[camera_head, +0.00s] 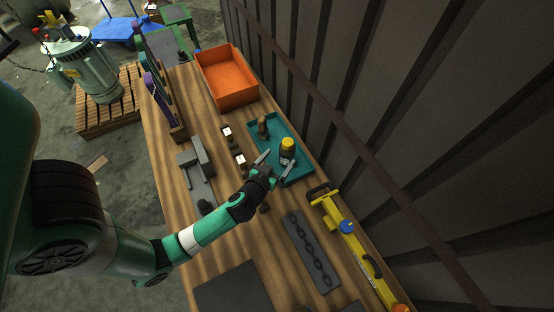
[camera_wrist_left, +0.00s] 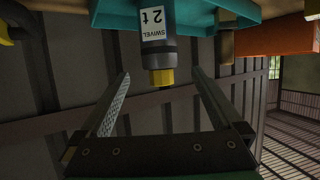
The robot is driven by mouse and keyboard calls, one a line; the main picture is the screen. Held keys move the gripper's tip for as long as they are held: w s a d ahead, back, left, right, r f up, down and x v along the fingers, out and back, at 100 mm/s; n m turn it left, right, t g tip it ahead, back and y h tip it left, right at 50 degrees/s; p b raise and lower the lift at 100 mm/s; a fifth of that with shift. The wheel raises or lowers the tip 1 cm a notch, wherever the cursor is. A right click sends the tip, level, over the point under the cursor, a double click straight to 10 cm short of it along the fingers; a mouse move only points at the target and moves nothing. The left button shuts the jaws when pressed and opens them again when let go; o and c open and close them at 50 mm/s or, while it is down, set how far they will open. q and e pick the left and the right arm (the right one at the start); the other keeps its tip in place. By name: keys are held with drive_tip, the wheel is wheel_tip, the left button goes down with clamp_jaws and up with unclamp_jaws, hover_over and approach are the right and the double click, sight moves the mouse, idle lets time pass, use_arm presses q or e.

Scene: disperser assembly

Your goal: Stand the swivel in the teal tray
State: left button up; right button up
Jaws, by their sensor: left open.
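The swivel (camera_head: 287,149) is a dark grey body with a yellow top. It stands upright in the near part of the teal tray (camera_head: 297,175). In the left wrist view, which is upside down, the swivel (camera_wrist_left: 157,38) shows its white "SWIVEL 2t" label, and the tray (camera_wrist_left: 103,16) is at the top. My left gripper (camera_head: 275,165) is open beside the swivel. In the wrist view its fingers lie on either side of the yellow end, with gaps visible on both sides. My right gripper is not in view.
A brown part (camera_head: 262,127) stands in the tray's far part. An orange bin (camera_head: 228,78) is beyond the tray, and a yellow level-like tool (camera_head: 350,240) is nearer. A grey plate with a chain (camera_head: 312,250) lies on the bench. A corrugated wall rises along the right.

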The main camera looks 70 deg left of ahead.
use_arm(q)
drive_tip(key=shift+s+d+r, duration=0.2)
drive_tip(key=shift+s+d, duration=0.1)
drive_tip(key=shift+s, duration=0.1)
drive_tip(key=w+d+r+m+t+h, duration=0.1)
drive_tip(key=w+d+r+t, duration=0.3)
drive_tip(key=r, duration=0.6)
drive_tip(key=w+d+r+t, duration=0.1)
drive_tip(key=w+r, duration=0.6)
drive_tip(key=r, duration=0.3)
drive_tip(key=w+d+r+m+t+h, duration=0.1)
drive_tip(key=w+d+r+t, duration=0.3)
drive_tip(key=r, duration=0.6)
drive_tip(key=s+d+r+m+t+h, duration=0.2)
drive_tip(key=d+r+t+h, duration=0.1)
drive_tip(key=r, duration=0.8)
drive_tip(key=s+d+r+m+t+h, duration=0.2)
drive_tip(key=d+r, duration=0.3)
drive_tip(key=r, duration=0.5)
drive_tip(key=s+d+r+m+t+h, duration=0.3)
drive_tip(key=s+d+r+h, duration=0.1)
drive_tip(key=r, duration=0.7)
drive_tip(key=shift+s+r+m+t, duration=0.15)
drive_tip(key=shift+r+m+t, duration=0.15)
drive_tip(key=shift+r, duration=0.05)
